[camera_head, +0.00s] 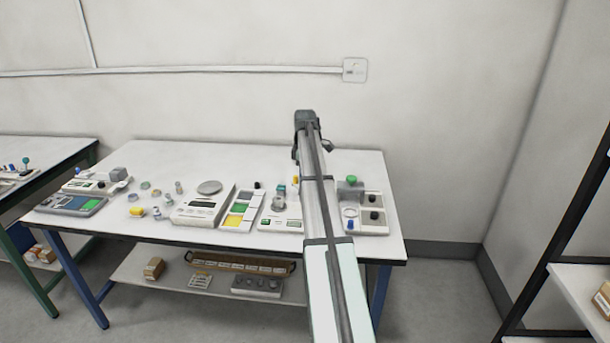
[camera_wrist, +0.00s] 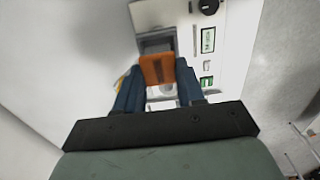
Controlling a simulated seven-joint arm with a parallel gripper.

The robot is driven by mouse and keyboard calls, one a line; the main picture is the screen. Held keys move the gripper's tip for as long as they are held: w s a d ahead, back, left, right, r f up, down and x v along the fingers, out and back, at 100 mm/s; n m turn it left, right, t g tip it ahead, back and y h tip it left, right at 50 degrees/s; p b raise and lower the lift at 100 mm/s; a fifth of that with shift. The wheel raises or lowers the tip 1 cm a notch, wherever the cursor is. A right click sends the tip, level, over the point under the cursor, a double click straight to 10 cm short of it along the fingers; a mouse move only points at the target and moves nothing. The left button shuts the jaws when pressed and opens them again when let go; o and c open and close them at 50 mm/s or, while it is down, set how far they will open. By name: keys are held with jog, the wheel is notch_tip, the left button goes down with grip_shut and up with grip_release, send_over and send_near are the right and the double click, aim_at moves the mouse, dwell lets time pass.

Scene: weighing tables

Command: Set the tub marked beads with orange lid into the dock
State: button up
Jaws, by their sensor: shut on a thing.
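The tub's orange lid (camera_wrist: 158,70) shows between the two dark blue fingers of my gripper (camera_wrist: 157,73) in the wrist view. The gripper is shut on the tub. The tub's body and its marking are hidden below the lid. A grey recess (camera_wrist: 157,42) in a white panel, seemingly the dock, lies just beyond the lid in the wrist view. The lid partly covers its near side. I cannot tell the height gap between the tub and the panel.
The white panel (camera_wrist: 160,15) carries a black knob (camera_wrist: 208,6) and small green displays (camera_wrist: 208,40). On the white table (camera_head: 150,155) stand a scale (camera_head: 205,205), a colored-pad board (camera_head: 240,212) and a right-hand control box (camera_head: 372,228). Several small tubs lie left of the scale. The table's back is clear.

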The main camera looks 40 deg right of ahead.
jog(key=shift+f, duration=0.8)
dwell(0.4)
jog(key=o, duration=1.1)
jog(key=shift+r, duration=0.1)
notch_tip(320, 180, up, 14)
jog(key=shift+f, duration=0.2)
